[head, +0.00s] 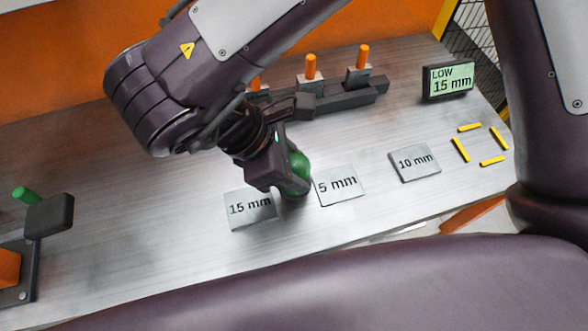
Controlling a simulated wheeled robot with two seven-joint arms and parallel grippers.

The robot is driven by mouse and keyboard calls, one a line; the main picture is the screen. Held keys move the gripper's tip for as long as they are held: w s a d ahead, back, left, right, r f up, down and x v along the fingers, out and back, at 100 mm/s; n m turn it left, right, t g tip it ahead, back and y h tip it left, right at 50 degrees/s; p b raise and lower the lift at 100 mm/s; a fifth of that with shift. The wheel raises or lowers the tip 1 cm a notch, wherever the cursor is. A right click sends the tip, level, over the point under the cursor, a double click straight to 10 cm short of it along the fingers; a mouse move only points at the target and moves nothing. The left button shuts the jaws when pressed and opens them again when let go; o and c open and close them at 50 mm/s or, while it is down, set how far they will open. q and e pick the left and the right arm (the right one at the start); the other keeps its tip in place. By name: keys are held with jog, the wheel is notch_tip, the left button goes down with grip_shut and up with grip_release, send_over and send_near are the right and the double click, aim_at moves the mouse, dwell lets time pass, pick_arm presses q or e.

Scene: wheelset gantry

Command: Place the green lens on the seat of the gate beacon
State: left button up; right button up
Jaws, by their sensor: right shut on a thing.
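My right gripper (281,178) comes down from the top of the head view and is shut on the green lens (299,170). The lens is a rounded green body, partly hidden by the gripper. It is between the 15 mm and 5 mm plates, low over the table; I cannot tell whether it touches the surface. No gate beacon or seat can be made out for certain. My left gripper is not in view.
Plates marked 15 mm (250,209), 5 mm (340,186) and 10 mm (414,163) lie on the metal table (130,215). A dark rack (345,97) with orange pegs, a display reading LOW 15 mm (449,81), yellow marks (461,149) and a green-handled fixture (49,214) surround it.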

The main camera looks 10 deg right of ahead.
jog(key=shift+f, duration=1.35)
jog(key=shift+f, duration=0.2)
jog(key=o, duration=1)
jog(key=shift+r, duration=0.1)
